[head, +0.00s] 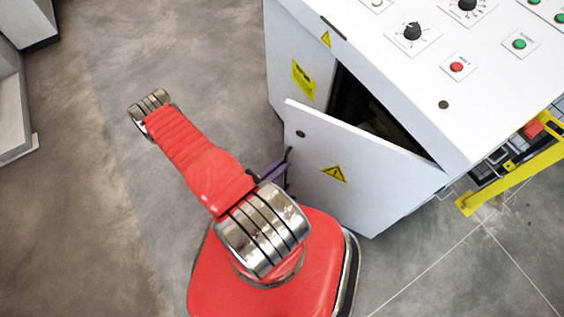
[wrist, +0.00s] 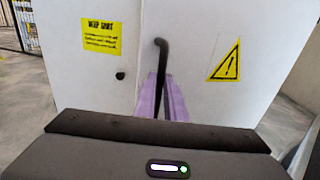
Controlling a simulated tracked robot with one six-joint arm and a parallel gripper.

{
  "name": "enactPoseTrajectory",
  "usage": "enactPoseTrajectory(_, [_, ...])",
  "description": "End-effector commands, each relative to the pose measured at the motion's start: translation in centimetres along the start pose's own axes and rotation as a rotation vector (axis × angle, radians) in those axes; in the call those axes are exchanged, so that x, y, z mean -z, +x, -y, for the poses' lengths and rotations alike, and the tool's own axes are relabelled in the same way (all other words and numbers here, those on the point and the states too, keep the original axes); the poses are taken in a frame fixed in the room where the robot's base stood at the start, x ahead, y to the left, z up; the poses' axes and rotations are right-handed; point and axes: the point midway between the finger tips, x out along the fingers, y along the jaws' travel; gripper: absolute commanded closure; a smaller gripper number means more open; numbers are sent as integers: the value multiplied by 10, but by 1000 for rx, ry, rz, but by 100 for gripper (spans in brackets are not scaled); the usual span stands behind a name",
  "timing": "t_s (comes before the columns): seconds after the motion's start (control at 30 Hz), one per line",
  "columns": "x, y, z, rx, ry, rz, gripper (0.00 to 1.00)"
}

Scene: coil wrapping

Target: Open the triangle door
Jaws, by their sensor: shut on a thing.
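The triangle door (head: 365,185) is a white panel with a yellow warning triangle (head: 333,174) on the white cabinet. It stands partly open, with its left edge swung outward and a dark gap above it. My gripper (head: 279,168) is at the door's left edge, with its purple fingers partly hidden by my arm. In the wrist view, my purple fingers (wrist: 163,95) are shut on the black door handle (wrist: 162,60). The door (wrist: 205,75) fills the right side there, with the triangle (wrist: 226,64) right of the handle.
The cabinet top (head: 390,70) carries knobs and coloured buttons. A second white panel with a yellow label (head: 303,79) is left of the opening; the label also shows in the wrist view (wrist: 102,37). A yellow frame (head: 515,180) stands at the right. Grey floor (head: 200,60) is clear at left.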

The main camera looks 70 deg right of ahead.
Motion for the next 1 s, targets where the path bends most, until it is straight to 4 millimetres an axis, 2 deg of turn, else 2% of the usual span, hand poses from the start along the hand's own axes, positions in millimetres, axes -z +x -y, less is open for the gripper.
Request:
enactPoseTrajectory(0.07, [0, 1, 8, 16, -10, -2, 100])
enactPoseTrajectory(0.1, [1, 1, 8, 17, -10, -3, 87])
enactPoseTrajectory(0.33, [0, 1, 6, 13, -7, -2, 72])
enactPoseTrajectory(0.73, [0, -2, 3, 8, -4, 0, 72])
enactPoseTrajectory(1.0, [0, -17, 2, 5, -3, -1, 72])
